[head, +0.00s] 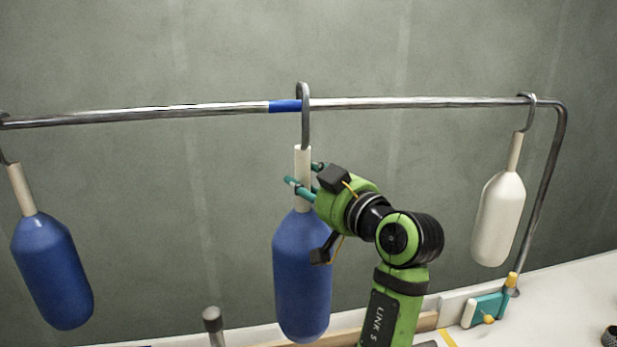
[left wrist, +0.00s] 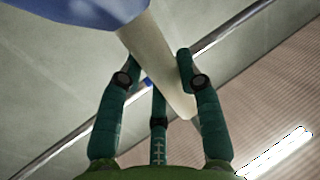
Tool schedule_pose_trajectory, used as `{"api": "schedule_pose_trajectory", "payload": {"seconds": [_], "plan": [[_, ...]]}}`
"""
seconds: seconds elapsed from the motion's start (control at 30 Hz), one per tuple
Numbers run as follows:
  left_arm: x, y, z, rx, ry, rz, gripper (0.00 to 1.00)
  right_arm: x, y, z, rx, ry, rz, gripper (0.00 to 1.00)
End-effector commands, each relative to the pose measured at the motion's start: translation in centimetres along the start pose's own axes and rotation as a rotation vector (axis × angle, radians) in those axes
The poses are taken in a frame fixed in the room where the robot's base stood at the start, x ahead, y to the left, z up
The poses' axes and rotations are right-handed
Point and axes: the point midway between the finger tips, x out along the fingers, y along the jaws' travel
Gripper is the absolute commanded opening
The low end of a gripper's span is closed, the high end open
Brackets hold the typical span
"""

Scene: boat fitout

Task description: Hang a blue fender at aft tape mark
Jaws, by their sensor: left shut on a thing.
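A blue fender (head: 302,275) with a white neck and grey hook (head: 306,125) hangs upright at the middle of the metal rail (head: 420,103). The hook's top is at the rail, at the right end of the blue tape mark (head: 284,106); I cannot tell whether it bears on the rail. My left gripper (head: 301,180) is shut on the white neck. In the left wrist view its fingers (left wrist: 160,62) lie around the neck (left wrist: 160,70), with the blue body (left wrist: 70,10) at the upper left. My right gripper is not in view.
Another blue fender (head: 52,270) hangs tilted at the left end of the rail. A white fender (head: 499,220) hangs near the right bend. A teal and yellow item (head: 487,310) sits on the white surface (head: 575,285) at lower right. A grey-topped post (head: 212,320) stands at lower left.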

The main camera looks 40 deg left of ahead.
Motion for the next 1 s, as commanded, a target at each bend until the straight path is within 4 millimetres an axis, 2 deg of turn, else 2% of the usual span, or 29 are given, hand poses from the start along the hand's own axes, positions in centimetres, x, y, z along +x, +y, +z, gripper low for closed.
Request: {"api": "schedule_pose_trajectory", "payload": {"seconds": [0.1,0.2,0.67,1.0], "plan": [[0.7,0.2,-0.3,-0.001,0.006,-0.001,0.00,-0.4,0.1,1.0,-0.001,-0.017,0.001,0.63],[1.4,0.5,-0.4,0.000,0.006,-0.002,0.00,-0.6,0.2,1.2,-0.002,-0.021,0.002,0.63],[4.6,1.9,-0.3,0.000,0.006,-0.002,0.00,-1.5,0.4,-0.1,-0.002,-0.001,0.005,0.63],[7.0,2.8,-0.4,-0.001,0.006,-0.002,0.00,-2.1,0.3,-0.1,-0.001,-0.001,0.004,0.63]]}}
